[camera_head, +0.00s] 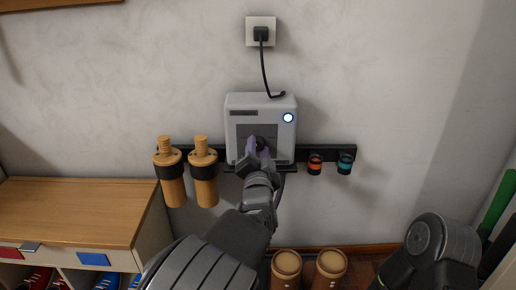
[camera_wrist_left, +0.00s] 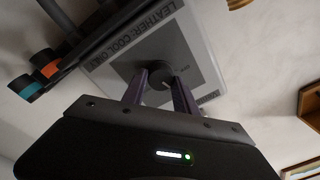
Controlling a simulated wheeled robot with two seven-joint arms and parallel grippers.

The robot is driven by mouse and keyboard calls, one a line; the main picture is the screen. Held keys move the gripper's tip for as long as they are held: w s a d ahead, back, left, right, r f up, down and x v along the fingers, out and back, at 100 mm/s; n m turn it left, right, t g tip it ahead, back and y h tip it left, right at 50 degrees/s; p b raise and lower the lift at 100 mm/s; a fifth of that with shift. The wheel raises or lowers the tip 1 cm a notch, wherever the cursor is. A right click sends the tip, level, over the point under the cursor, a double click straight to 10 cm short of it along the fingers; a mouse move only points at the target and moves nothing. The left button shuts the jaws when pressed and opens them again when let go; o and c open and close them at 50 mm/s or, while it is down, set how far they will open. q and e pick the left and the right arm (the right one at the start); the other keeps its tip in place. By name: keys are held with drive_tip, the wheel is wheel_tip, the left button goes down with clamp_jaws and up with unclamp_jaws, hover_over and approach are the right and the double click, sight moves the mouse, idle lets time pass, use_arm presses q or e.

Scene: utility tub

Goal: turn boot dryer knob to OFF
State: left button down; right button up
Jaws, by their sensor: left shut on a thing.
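The boot dryer (camera_head: 260,103) is a light grey box on the wall with a lit round indicator (camera_head: 288,117) at its upper right. Its dark round knob (camera_wrist_left: 158,77) is on the front panel. My left gripper (camera_head: 258,147) is at the panel, and in the wrist view its purple fingers (camera_wrist_left: 160,92) are on either side of the knob, shut on it. The knob's pointer and most of its markings are hidden or too small to read. A label on the dryer reads "LEATHER: COOL ONLY". My right gripper is not in view; only part of my right arm shows.
A black rail (camera_head: 327,151) crosses the wall below the dryer, with two wooden boot forms at left and an orange (camera_head: 315,164) and a teal (camera_head: 345,163) holder at right. A wall socket (camera_head: 260,24) feeds a black cord. A wooden cabinet (camera_head: 70,205) stands at left.

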use_arm(q)
drive_tip(key=n, duration=0.5)
drive_tip(key=shift+y, duration=0.3)
drive_tip(key=n+b, duration=0.1)
drive_tip(key=n, duration=0.4)
drive_tip(key=shift+a+n, duration=0.1)
drive_tip(key=shift+n, duration=0.3)
drive_tip(key=c, duration=0.9)
unclamp_jaws()
drive_tip(key=shift+r, duration=0.1)
drive_tip(key=shift+c, duration=0.2)
drive_tip(key=s+p, duration=0.2)
drive_tip(key=s, duration=0.5)
drive_tip(key=shift+s+d+f, duration=0.2)
drive_tip(key=shift+s+d, duration=0.05)
drive_tip(key=shift+s, duration=0.15)
